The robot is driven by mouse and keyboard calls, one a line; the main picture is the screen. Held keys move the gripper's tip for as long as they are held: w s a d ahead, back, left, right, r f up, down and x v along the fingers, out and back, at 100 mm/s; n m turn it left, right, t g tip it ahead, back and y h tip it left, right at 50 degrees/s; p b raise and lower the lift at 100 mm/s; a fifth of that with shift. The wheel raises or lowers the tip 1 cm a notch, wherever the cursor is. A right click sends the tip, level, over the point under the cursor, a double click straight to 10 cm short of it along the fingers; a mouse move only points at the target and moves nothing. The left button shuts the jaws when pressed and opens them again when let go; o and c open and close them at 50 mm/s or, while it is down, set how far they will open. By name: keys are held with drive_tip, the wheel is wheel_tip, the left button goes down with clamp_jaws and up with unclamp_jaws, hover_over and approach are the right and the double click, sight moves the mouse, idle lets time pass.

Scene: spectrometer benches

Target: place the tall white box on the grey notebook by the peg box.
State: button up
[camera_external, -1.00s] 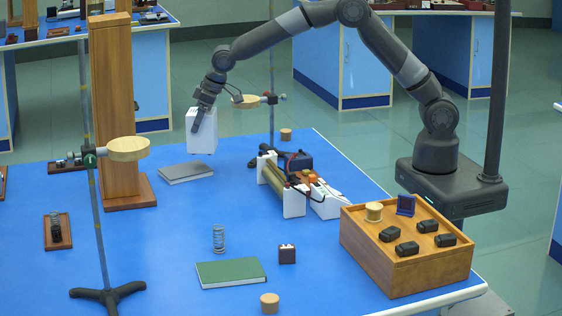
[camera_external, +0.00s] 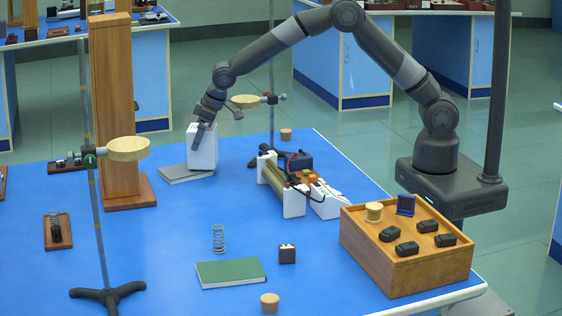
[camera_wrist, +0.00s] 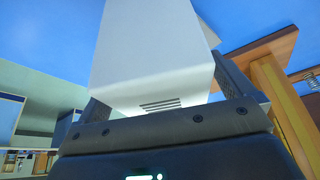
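The tall white box (camera_external: 206,154) is upright in my gripper (camera_external: 203,135), over the right part of the grey notebook (camera_external: 178,178). Its base overlaps the notebook in the picture; I cannot tell whether it rests on it or hangs just above. In the wrist view, the white box (camera_wrist: 150,55) sits between the two dark fingers of my gripper (camera_wrist: 165,88), with a slotted grille on its near end. The notebook lies flat on the blue table and is partly hidden by the box. A wooden box (camera_external: 405,262) with several black pieces on top stands at the front right.
A tall wooden column (camera_external: 115,110) stands left of the notebook. A ring stand (camera_external: 271,110) rises behind, its wooden disc near my wrist. A coil apparatus (camera_external: 293,201) is to the right. The table in front of the notebook is clear up to a spring (camera_external: 218,238) and green book (camera_external: 231,271).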

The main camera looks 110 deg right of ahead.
drive_tip(key=shift+r, duration=0.1)
drive_tip(key=v, duration=1.2)
drive_tip(key=shift+s+a+r, duration=0.1)
drive_tip(key=s+a+r+n, duration=0.1)
drive_tip(key=s+a+r, duration=0.55)
drive_tip(key=s, duration=0.25)
drive_tip(key=s+a+r+n, duration=0.1)
drive_tip(key=s+a+r, duration=0.4)
drive_tip(key=s+a, duration=0.3)
drive_tip(key=s+a+f+n+y, duration=0.1)
drive_tip(key=s+a, duration=0.3)
drive_tip(key=s, duration=0.8)
drive_tip(key=s+a+f+n+t, duration=0.1)
drive_tip(key=s+a+f, duration=0.1)
drive_tip(key=s, duration=1)
drive_tip(key=shift+a+f+t+y, duration=0.15)
drive_tip(key=shift+a+t+y, duration=0.2)
drive_tip(key=shift+a, duration=0.55)
drive_tip(key=shift+w, duration=0.1)
